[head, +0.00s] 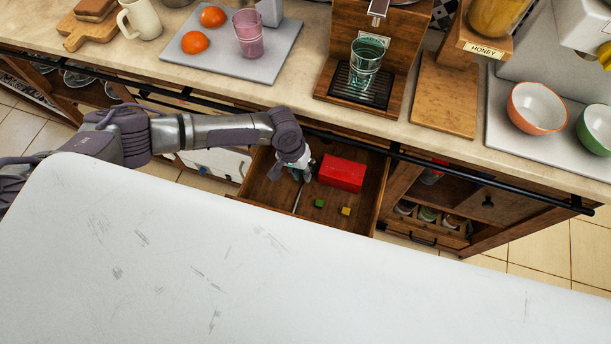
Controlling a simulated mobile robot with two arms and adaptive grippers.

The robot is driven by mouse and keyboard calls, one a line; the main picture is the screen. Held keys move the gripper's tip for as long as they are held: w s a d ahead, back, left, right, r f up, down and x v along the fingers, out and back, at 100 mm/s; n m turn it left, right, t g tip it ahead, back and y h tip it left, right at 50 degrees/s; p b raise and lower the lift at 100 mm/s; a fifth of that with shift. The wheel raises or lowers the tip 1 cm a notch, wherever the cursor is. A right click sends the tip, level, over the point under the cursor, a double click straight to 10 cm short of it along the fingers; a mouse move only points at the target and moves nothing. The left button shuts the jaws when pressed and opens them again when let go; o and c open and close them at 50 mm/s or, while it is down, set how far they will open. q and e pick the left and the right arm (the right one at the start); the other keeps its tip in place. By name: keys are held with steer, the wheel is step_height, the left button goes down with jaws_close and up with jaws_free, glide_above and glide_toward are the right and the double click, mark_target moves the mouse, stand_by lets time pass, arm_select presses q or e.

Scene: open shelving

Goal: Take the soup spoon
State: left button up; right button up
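A thin, light grey handle-like piece, perhaps the soup spoon (298,199), lies in the open wooden drawer (264,190) under the counter. Its upper end runs up to my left gripper (303,172), so its full shape is hidden. My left arm comes in from the left, and the gripper points down into the left half of the drawer. The fingers are small and partly covered by the wrist, so I cannot tell whether they are open or shut, or touch the piece. My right gripper is not in view.
A red box (341,173) lies right of the gripper in the drawer, with a green cube (319,203) and a yellow cube (346,211) in front. A black rail (450,165) runs along the counter edge above. A white surface (300,285) fills the foreground.

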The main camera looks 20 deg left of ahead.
arm_select(q)
steer(key=shift+d+f, duration=0.2)
steer(key=shift+f, duration=0.9)
jaws_close()
steer(key=shift+r, duration=0.1)
